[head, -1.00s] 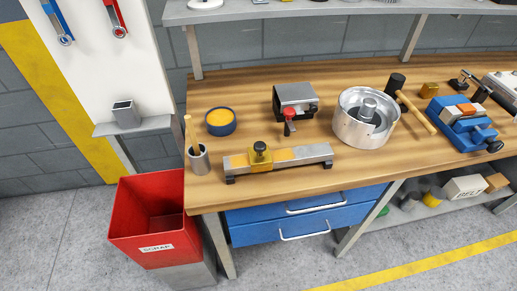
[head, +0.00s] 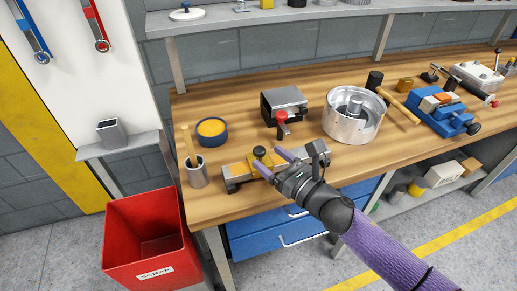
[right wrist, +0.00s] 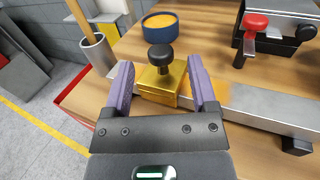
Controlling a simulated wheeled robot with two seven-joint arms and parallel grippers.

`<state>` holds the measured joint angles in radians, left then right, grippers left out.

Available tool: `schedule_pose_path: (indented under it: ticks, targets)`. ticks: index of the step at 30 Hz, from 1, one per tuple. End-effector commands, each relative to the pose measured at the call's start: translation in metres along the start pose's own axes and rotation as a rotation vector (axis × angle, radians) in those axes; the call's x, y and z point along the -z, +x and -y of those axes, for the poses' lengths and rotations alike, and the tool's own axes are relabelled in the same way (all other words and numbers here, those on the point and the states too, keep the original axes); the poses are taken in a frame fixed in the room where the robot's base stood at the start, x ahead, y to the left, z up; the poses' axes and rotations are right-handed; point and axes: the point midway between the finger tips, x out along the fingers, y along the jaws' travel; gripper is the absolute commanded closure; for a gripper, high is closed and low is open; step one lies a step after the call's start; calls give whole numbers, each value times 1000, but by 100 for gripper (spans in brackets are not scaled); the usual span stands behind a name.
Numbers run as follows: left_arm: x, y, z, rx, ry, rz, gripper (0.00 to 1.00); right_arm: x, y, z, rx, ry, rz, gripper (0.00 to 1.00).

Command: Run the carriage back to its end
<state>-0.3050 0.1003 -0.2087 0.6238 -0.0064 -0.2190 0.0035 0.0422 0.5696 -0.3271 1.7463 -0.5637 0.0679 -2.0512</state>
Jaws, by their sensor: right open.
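The carriage (right wrist: 160,82) is a yellow block with a black knob (head: 259,152) on top. It sits on a grey rail (head: 235,181) near the rail's left part, at the front of the wooden bench. An orange-yellow stretch of the rail shows to the right of the carriage in the right wrist view. My right gripper (right wrist: 162,85) is open, with its two purple fingers on either side of the carriage. In the head view the right gripper (head: 269,162) covers much of the rail's middle. My left gripper is not in view.
A grey cup with a wooden handle (head: 196,174) stands left of the rail. A blue tub of orange stuff (head: 211,132), a grey clamp with a red knob (head: 284,104) and a round metal housing (head: 353,115) stand behind. A red scrap bin (head: 148,237) is below left.

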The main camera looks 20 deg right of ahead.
Motion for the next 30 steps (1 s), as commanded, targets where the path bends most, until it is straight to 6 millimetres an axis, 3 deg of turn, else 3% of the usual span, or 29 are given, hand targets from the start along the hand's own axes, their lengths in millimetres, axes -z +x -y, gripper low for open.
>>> schedule_pose_path:
  ticks: [6, 17, 27, 30]
  targets:
    - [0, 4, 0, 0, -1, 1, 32, 1, 35, 0, 2, 4, 0, 26]
    - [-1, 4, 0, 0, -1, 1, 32, 1, 43, 0, 2, 6, -2, 28]
    - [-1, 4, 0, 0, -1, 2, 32, 1, 42, 0, 3, 6, -2, 100]
    - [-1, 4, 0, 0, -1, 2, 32, 1, 42, 0, 2, 7, -2, 100]
